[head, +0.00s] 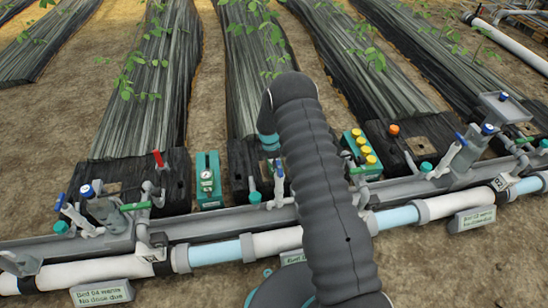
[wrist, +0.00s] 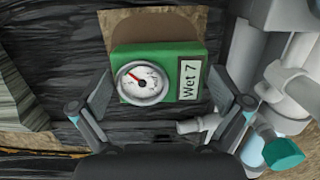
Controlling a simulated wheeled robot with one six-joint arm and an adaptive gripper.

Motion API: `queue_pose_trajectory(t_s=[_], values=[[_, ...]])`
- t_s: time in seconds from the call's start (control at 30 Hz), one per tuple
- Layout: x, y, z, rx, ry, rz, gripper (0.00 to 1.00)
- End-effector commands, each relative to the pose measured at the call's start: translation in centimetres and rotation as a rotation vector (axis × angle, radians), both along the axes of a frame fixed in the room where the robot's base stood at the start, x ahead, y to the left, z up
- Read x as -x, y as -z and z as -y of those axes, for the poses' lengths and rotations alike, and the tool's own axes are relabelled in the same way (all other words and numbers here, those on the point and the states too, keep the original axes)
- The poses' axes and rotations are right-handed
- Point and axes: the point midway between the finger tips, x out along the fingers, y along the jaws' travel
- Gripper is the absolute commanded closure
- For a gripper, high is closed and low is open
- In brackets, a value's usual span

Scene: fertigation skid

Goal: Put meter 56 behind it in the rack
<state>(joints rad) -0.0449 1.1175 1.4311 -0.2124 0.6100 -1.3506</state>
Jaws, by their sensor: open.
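In the wrist view a green meter (wrist: 187,58) with a round white dial and a red needle lies on black film over a brown patch. Its label reads "Wet 7"; I see no number 56. My gripper (wrist: 162,88) is open, with one finger on each side of the meter's near part. I cannot tell whether the fingers touch it. In the head view a teal box (head: 208,183) with a dial stands left of my arm, and a teal rack (head: 362,152) with yellow caps stands right of it. My arm hides my gripper there.
A white and blue pipe (head: 210,254) and a grey channel (head: 190,229) with valves run across the front. In the wrist view, grey pipe fittings (wrist: 290,80) and a teal-capped valve (wrist: 283,153) crowd the right side. Black-covered plant beds (head: 148,85) stretch away behind.

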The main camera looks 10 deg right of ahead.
Motion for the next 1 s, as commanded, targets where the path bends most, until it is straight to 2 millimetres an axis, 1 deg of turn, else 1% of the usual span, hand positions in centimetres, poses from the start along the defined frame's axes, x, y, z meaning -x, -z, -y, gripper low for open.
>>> queue_pose_trajectory(t_s=[0.03, 0.2, 0.33, 0.57, 0.6, 0.67, 0.7, 0.77, 0.8, 0.9, 1.0], values=[[0.0, 0.7, 0.1, 0.000, 0.000, -0.001, 0.00], [-0.1, 2.0, 0.3, 0.000, 0.000, 0.001, 0.00], [0.0, 2.4, 0.3, 0.000, 0.000, 0.001, 0.00], [0.0, 2.5, 0.3, 0.000, 0.000, 0.001, 0.00], [0.0, 2.5, 0.3, 0.000, 0.000, 0.001, 0.05], [0.0, 2.5, 0.3, 0.000, 0.000, 0.001, 0.20], [0.0, 2.5, 0.3, 0.000, 0.000, 0.001, 0.30], [0.0, 2.4, 0.3, 0.000, 0.000, 0.001, 0.45], [0.0, 2.5, 0.3, 0.000, 0.000, 0.001, 0.47], [0.0, 2.3, 0.3, 0.000, 0.000, 0.001, 0.48], [-0.1, 1.8, 0.3, 0.000, 0.000, 0.002, 0.48]])
